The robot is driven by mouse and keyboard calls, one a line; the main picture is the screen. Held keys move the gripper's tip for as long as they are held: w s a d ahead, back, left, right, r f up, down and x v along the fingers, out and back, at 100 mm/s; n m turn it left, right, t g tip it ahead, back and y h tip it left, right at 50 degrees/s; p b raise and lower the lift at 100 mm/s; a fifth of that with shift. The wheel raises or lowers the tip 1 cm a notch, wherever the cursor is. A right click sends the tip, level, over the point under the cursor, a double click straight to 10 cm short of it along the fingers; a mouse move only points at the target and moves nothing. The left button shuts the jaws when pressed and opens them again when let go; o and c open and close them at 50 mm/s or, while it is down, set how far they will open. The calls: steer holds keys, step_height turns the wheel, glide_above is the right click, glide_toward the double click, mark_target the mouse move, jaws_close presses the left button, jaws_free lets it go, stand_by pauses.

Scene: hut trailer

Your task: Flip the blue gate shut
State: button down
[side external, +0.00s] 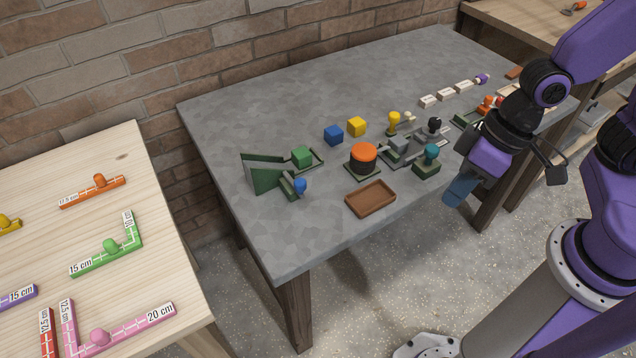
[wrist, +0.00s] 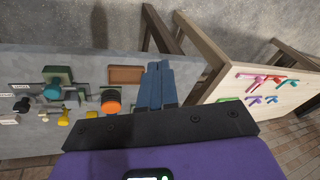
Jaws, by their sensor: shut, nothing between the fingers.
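A small blue knob (side external: 300,187) stands on a dark green piece at the front left of the grey table, beside a green sloped block (side external: 262,172). My gripper (side external: 456,194) is off the table's front edge at the right, well apart from the blue knob. Its blue fingers (wrist: 160,70) are together and empty in the wrist view.
A brown tray (side external: 371,199) lies near the front edge. The table's far left is clear.

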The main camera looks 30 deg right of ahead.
steer(key=w+a+f+m+t+y, duration=0.1)
steer(key=w+a+f+m+t, duration=0.1)
steer(key=w+m, duration=0.4)
steer(key=w+a+f+m+t+y, duration=0.1)
steer(key=w+a+f+m+t, duration=0.1)
steer(key=w+f+m+t, duration=0.2)
steer(key=shift+w+a+f+m, duration=0.45)
steer(key=shift+w+m, duration=1.3)
steer(key=shift+m, duration=1.15)
steer(key=shift+f, duration=0.1)
steer(key=x, duration=1)
steer(key=shift+w, duration=0.1)
steer(key=shift+w+a, duration=0.65)
steer(key=shift+w, duration=0.25)
steer(key=shift+w+a, duration=0.5)
steer(key=shift+w, duration=0.2)
steer(key=shift+w, duration=2.9)
